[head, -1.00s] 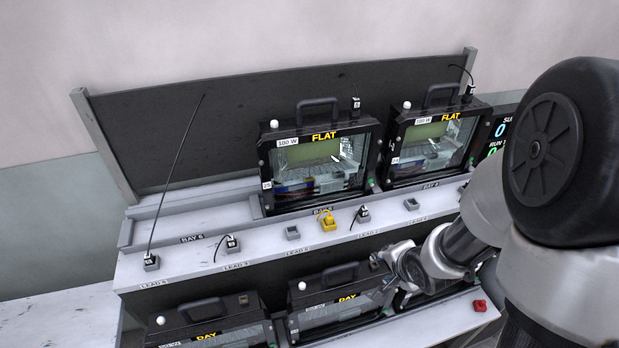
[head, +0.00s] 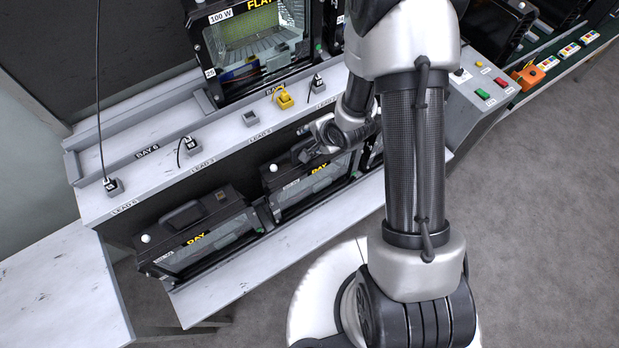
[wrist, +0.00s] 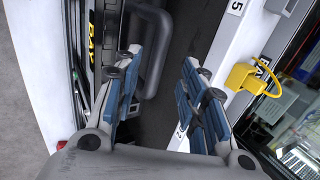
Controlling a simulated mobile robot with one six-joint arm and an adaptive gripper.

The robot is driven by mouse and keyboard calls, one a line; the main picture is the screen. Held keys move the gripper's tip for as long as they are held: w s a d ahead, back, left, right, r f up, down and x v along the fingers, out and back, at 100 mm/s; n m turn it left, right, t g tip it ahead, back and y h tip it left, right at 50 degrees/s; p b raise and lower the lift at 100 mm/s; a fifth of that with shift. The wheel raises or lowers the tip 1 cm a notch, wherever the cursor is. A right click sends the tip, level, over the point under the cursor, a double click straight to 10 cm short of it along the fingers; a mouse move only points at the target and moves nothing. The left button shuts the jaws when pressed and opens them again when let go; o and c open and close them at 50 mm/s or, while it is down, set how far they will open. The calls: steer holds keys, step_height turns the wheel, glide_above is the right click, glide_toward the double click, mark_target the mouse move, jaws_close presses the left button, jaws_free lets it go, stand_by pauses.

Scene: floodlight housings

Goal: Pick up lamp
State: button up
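The lamps are black floodlight housings with top handles. One lamp marked DAY (head: 312,185) stands on the lower shelf, its top partly hidden by my gripper (head: 312,148). Another lamp marked DAY (head: 195,240) stands to its left, its handle clear. A lamp marked FLAT (head: 255,45) stands on the upper level. In the wrist view my gripper (wrist: 160,98) is open, its blue-padded fingers apart. A dark grey lamp handle (wrist: 158,50) shows ahead, between the lines of the fingers. I cannot tell whether the fingers reach around it. Nothing is held.
A ledge (head: 150,180) with lead sockets runs above the lower lamps. A yellow plug (head: 284,98) sits on it; it also shows in the wrist view (wrist: 250,78). A thin lead (head: 98,95) rises at left. A control box (head: 482,95) stands right. Grey floor is open at right.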

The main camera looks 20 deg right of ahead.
mark_target(309, 140)
steer(key=x, duration=0.1)
steer(key=b+x, duration=0.1)
steer(key=x, duration=0.3)
steer(key=shift+d+f, duration=0.25)
steer(key=shift+c, duration=0.3)
jaws_close()
steer(key=shift+w, duration=0.15)
stand_by(0.7)
